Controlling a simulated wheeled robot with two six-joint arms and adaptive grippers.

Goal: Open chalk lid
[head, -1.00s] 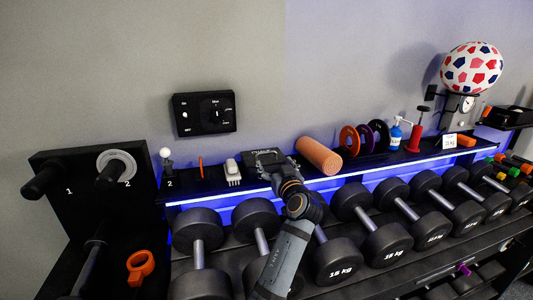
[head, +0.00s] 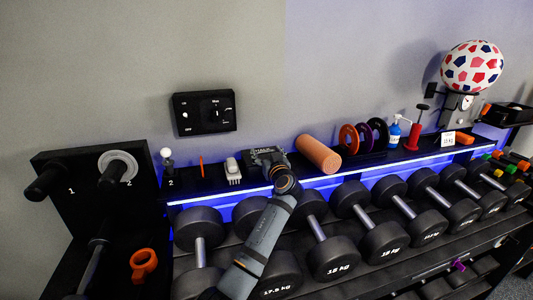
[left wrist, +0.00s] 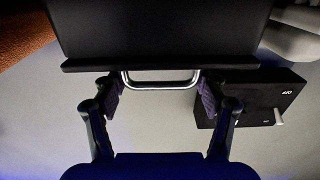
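The dark chalk box (head: 265,155) stands on the shelf between the pale brush and the orange roller, partly hidden behind my arm. In the left wrist view its black lid (left wrist: 160,30) fills the top middle, with a shiny metal loop handle (left wrist: 160,85) at its edge. The lid looks shut. My left gripper (head: 284,180) is at the front of the box, its fingers mostly hidden in the head view. In the left wrist view the left gripper (left wrist: 159,90) is open, one finger either side of the handle, with gaps between. My right gripper is out of view.
The pale brush (head: 232,170) stands close on the left and the orange roller (head: 318,154) close on the right. A black wall panel (head: 204,112) hangs behind. Dumbbells (head: 327,250) line the rack below the shelf.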

